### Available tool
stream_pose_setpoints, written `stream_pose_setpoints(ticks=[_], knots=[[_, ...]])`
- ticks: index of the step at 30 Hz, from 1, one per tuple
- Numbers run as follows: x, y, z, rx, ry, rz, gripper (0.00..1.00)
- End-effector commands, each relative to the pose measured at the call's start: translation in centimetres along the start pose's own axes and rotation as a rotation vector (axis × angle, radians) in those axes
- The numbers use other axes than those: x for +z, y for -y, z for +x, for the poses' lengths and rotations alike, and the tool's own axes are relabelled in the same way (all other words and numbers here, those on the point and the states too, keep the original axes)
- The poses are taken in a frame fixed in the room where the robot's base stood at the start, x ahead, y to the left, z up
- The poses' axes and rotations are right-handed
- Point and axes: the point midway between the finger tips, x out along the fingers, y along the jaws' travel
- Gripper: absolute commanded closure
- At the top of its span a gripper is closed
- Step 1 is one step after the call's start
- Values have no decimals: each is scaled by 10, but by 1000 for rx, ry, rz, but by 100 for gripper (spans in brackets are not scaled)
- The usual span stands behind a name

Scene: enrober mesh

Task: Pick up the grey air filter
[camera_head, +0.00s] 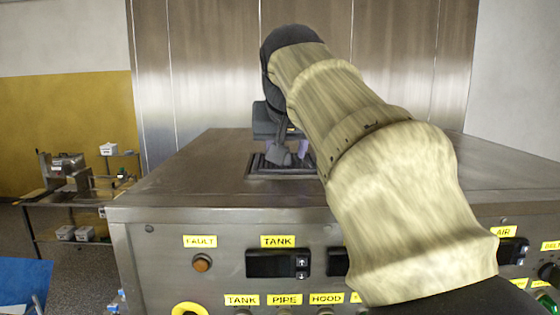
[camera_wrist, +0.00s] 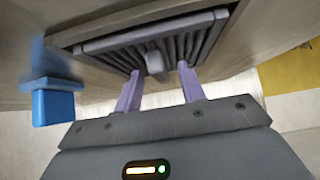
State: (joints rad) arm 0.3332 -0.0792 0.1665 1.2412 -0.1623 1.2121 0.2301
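The grey air filter (camera_head: 257,166) is a ribbed, slatted panel set in a dark frame on the steel machine top. It also shows in the wrist view (camera_wrist: 196,35), with a small grey grip tab (camera_wrist: 154,63) at its near edge. My gripper (camera_head: 288,158) is over the filter, pointing down. In the wrist view my gripper (camera_wrist: 159,70) is open, with one purple finger on each side of the tab. Gaps show between the fingers and the tab. My arm and gripper hide part of the filter in the head view.
The steel machine top (camera_head: 190,160) is flat and mostly clear around the filter. Its front panel has labelled displays and an orange lamp (camera_head: 202,263). A blue object (camera_wrist: 53,100) is at the left in the wrist view. A side table (camera_head: 75,196) with equipment stands at left.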

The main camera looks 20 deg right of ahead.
Motion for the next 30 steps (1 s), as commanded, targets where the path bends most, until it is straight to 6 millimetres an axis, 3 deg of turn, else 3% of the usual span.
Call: stream_pose_setpoints(ticks=[10, 16, 30], knots=[[0, 0, 0, 0, 0, 0, 62], [0, 0, 0, 1, 0, 1, 100], [-5, 0, -4, 0, -1, 0, 100]])
